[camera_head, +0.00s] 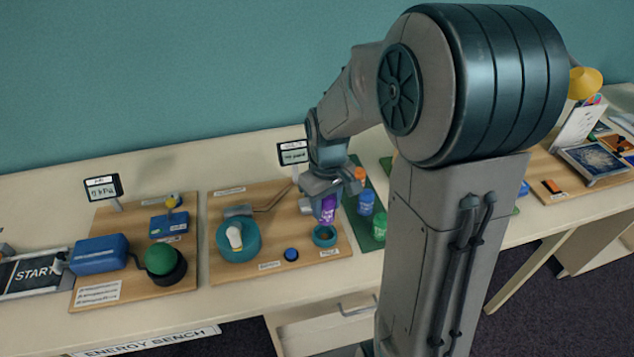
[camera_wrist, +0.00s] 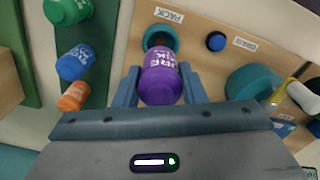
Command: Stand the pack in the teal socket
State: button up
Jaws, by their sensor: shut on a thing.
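My gripper (camera_wrist: 160,85) is shut on a purple pack (camera_wrist: 160,74), a cylinder with white lettering. In the head view the pack (camera_head: 328,208) hangs below my gripper (camera_head: 325,192), above the teal socket (camera_head: 324,236). In the wrist view the teal socket (camera_wrist: 160,38), a ring next to the "PACK" label, shows just beyond the far end of the pack. The pack hides part of the socket in the wrist view. The pack appears to be above the socket; I cannot tell whether its lower end touches the rim.
A green mat (camera_head: 362,226) on the right holds blue (camera_head: 366,202), green (camera_head: 379,226) and orange (camera_wrist: 74,96) packs. A blue button (camera_head: 291,254) and a teal round device (camera_head: 238,238) with a white knob sit left of the socket on the wooden board (camera_head: 268,205).

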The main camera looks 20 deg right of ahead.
aim_at(326, 220)
jog(key=shift+w, duration=0.15)
jog(key=shift+a+f+b, duration=0.1)
jog(key=shift+f+b, duration=0.6)
jog(key=shift+f, duration=0.05)
notch_tip(326, 220, down, 4)
jog(key=b, duration=0.3)
jog(key=shift+f, duration=0.1)
jog(key=shift+s, duration=0.25)
dwell(0.4)
jog(key=shift+f+b, duration=0.6)
jog(key=shift+f, duration=0.05)
jog(key=o, duration=0.7)
jog(key=shift+o, duration=0.2)
jog(key=shift+r, duration=0.15)
